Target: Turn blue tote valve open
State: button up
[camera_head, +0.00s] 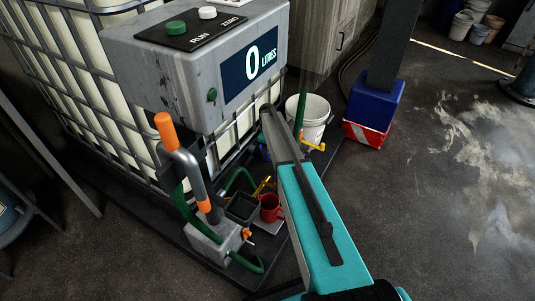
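The caged tote (100,110) with pale walls stands at the left behind a grey meter box. A small blue part (264,153), possibly the blue valve handle, shows low at the tote's front, just left of my arm. My arm hides much of it, and its turn position cannot be made out. My gripper (270,112) is at the far end of my teal arm, in front of the tote and below the meter display. Its fingers are seen from behind, and whether they are open or touching anything is unclear.
The meter box (185,75) reads 0 litres. A hand pump with an orange grip (164,125), green hoses, a red mug (270,208) and a black tray (242,208) crowd the base. A white bucket (308,115) and a blue-red post base (373,110) stand right.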

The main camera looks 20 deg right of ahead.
notch_tip(320, 180, up, 12)
jog(key=p, duration=0.1)
jog(key=shift+r+p, duration=0.2)
jog(key=shift+p, duration=0.15)
